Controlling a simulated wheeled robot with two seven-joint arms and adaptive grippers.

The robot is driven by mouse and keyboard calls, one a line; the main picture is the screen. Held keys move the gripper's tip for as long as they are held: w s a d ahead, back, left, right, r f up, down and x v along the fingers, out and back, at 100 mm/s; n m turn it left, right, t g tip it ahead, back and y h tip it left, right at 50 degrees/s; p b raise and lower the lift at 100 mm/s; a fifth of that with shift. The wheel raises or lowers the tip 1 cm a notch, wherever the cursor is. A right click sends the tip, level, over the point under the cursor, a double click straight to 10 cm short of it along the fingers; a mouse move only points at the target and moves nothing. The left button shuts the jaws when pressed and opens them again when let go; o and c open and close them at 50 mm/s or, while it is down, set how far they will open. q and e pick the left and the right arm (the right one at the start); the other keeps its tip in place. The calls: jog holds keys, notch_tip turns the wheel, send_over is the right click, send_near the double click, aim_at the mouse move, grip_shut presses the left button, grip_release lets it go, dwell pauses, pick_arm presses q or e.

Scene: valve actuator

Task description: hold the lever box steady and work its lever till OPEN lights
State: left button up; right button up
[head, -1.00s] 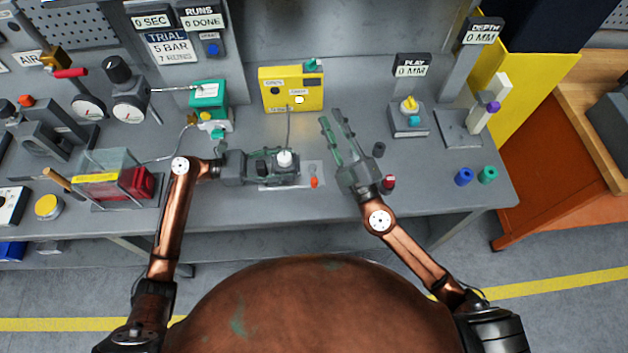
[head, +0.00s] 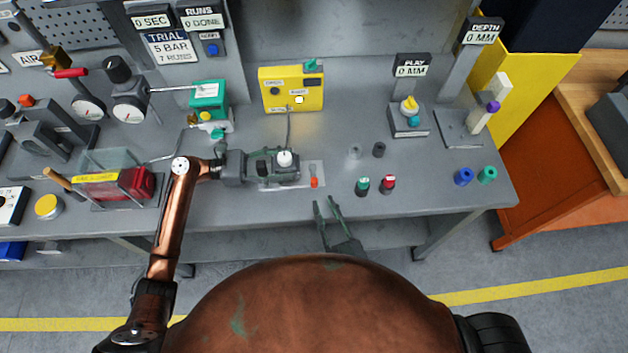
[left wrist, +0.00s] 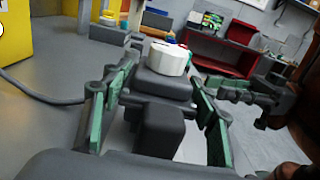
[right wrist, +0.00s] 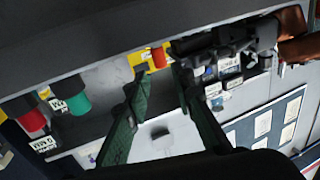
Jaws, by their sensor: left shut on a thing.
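The lever box (head: 262,166) is a dark grey block with a white round cap on top. It lies on a pale plate (head: 312,169) at the bench's middle. My left gripper (head: 272,165) is shut on it from the left; the left wrist view shows green fingers either side of the box body (left wrist: 165,84). The orange lever tip (head: 314,183) sticks out at the box's right front. My right gripper (head: 326,206) is open and empty at the bench's front edge. In the right wrist view the orange tip (right wrist: 158,57) shows beyond its fingertips.
A yellow box (head: 291,88) with a pale round lamp stands behind, joined by a cable; its labels are too small to read surely. A green cap (head: 362,187), a red cap (head: 388,184) and grey posts stand at right. Bench space between them and the lever is clear.

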aim_at(316, 185)
jog(key=x, duration=0.8)
jog(key=shift+w+a, duration=0.2)
jog(key=shift+w, duration=0.2)
jog(key=shift+c, duration=0.3)
grip_shut()
